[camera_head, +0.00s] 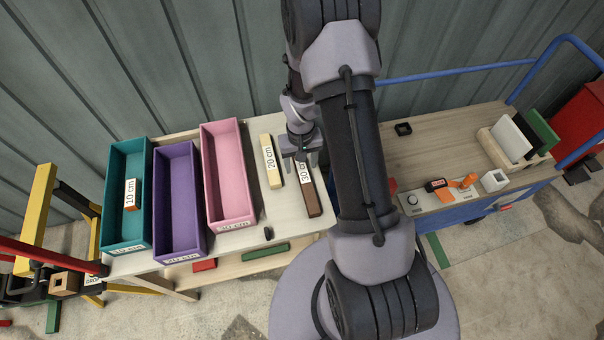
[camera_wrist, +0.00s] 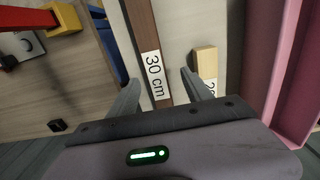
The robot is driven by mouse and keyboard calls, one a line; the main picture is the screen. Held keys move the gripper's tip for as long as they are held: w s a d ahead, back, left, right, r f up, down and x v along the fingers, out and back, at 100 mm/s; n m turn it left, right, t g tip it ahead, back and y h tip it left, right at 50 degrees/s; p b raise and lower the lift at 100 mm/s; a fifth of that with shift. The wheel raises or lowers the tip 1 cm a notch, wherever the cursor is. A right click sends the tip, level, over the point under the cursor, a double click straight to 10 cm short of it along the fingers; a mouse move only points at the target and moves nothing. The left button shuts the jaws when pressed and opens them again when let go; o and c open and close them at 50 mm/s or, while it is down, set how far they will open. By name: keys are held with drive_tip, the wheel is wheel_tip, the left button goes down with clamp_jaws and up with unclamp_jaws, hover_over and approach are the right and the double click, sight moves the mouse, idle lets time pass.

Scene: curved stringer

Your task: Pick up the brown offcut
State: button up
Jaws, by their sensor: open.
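The brown offcut (camera_head: 313,200) lies on the light table at its right end, with a white "30 cm" label. It also shows in the wrist view (camera_wrist: 142,30), running up between my fingers. My gripper (camera_head: 301,160) is open over the labelled end of the brown offcut. In the wrist view my gripper (camera_wrist: 160,77) has one finger on each side of the offcut, with a gap on both sides. I cannot tell how high the fingertips are above the table.
A cream offcut (camera_head: 271,162) labelled "20 cm" lies close to the left. Pink (camera_head: 240,216), purple (camera_head: 178,250) and teal (camera_head: 126,242) bins stand further left; the teal one holds a "10 cm" offcut (camera_head: 131,195). A blue-railed cart (camera_head: 440,145) stands to the right.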

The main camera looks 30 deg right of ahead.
sight(303, 170)
drive_tip(key=f, duration=0.1)
drive_tip(key=f+b, duration=0.1)
drive_tip(key=f, duration=0.1)
drive_tip(key=d+f+b, duration=0.1)
drive_tip(key=f, duration=0.1)
drive_tip(key=shift+w+f, duration=0.1)
drive_tip(key=shift+w, duration=0.2)
drive_tip(key=shift+c, duration=0.7)
clamp_jaws()
